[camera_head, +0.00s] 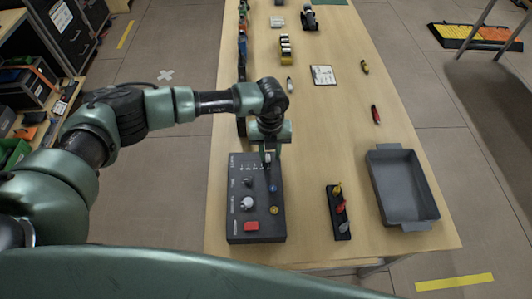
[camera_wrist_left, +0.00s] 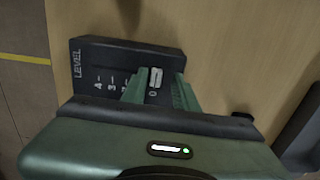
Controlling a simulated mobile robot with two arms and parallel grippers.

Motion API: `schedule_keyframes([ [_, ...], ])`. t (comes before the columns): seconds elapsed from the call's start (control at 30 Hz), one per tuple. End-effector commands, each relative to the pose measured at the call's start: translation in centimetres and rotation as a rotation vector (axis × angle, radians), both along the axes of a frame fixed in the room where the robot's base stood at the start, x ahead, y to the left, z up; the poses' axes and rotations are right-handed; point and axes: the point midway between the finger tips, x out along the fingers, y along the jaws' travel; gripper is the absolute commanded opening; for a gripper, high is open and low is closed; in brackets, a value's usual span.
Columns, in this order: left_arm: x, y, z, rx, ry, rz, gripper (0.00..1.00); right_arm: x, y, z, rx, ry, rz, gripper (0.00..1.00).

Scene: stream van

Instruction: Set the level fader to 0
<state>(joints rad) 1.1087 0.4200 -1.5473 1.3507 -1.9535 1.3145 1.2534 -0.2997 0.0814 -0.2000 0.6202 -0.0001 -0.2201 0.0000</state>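The dark control box (camera_head: 240,220) stands on the table in the head view. Its face labelled LEVEL, with a row of scale marks, shows in the wrist view (camera_wrist_left: 85,52). The pale level fader cap (camera_wrist_left: 155,77) is beside the 0 at the right end of the scale. My left gripper (camera_head: 268,158) is over the far end of the box. In the wrist view its two green fingers (camera_wrist_left: 161,84) stand apart on either side of the cap, with gaps visible. Contact with the cap cannot be told. My right gripper is not in view.
The box also carries a red button (camera_head: 251,226), a white knob (camera_head: 247,203) and other controls. A grey tray (camera_head: 428,212) and a dark rack (camera_head: 338,228) with coloured items stand to the right. Small tools and a card (camera_head: 323,75) lie farther back.

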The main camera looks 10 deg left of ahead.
Motion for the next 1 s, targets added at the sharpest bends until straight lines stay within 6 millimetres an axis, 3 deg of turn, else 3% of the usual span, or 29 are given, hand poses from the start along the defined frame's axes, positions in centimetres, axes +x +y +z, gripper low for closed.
schedule_keyframes([
  [0.37, -0.1, 0.2, 0.1, 0.005, 0.002, 0.0, 0.35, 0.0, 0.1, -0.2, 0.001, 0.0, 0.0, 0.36],
  [0.8, 0.0, -0.1, 6.6, 0.004, 0.0, -0.002, 0.35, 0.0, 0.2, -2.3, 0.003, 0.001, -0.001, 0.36],
  [1.0, 0.0, -0.1, 7.7, 0.005, 0.002, -0.002, 0.35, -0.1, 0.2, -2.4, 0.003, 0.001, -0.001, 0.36],
])
